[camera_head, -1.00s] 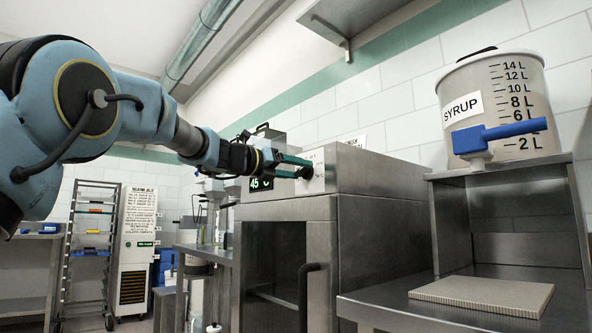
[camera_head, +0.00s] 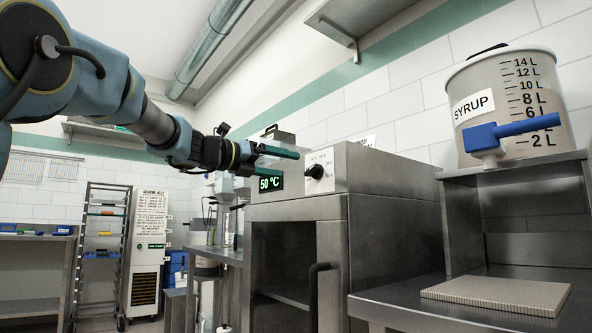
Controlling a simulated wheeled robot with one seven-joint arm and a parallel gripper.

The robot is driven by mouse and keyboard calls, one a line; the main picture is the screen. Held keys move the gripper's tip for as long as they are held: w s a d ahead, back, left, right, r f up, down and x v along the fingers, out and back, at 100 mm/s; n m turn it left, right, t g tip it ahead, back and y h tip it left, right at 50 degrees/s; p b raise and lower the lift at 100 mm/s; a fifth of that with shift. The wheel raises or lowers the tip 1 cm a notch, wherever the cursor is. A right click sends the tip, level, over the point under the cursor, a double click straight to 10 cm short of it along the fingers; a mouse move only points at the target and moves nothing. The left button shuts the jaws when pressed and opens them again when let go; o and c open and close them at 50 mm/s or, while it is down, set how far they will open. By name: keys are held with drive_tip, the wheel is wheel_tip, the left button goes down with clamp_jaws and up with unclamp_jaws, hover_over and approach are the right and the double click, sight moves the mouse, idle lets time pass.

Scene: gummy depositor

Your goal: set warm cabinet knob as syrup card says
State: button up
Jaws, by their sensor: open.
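The warm cabinet (camera_head: 390,195) is a steel box with a dark glass door and a black handle. Its green display (camera_head: 270,184) reads 50 °C. The black knob (camera_head: 316,172) sits on the front panel right of the display, with small marks around it. My gripper (camera_head: 284,161) is open, with green fingers in front of the panel, left of the knob and apart from it. A white card (camera_head: 363,141) stands on top of the cabinet, mostly hidden behind its edge. The syrup tank (camera_head: 510,105) has a SYRUP label and a litre scale.
The tank stands on a steel stand with a blue tap lever (camera_head: 513,130). A ribbed mat (camera_head: 497,293) lies on the counter below. A tray rack (camera_head: 100,250) and a white lettered machine (camera_head: 147,240) stand at the back left.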

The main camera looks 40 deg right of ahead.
drive_tip(key=a, duration=0.2)
drive_tip(key=shift+w+a, duration=0.1)
drive_tip(key=shift+a, duration=0.2)
drive_tip(key=shift+w, duration=0.1)
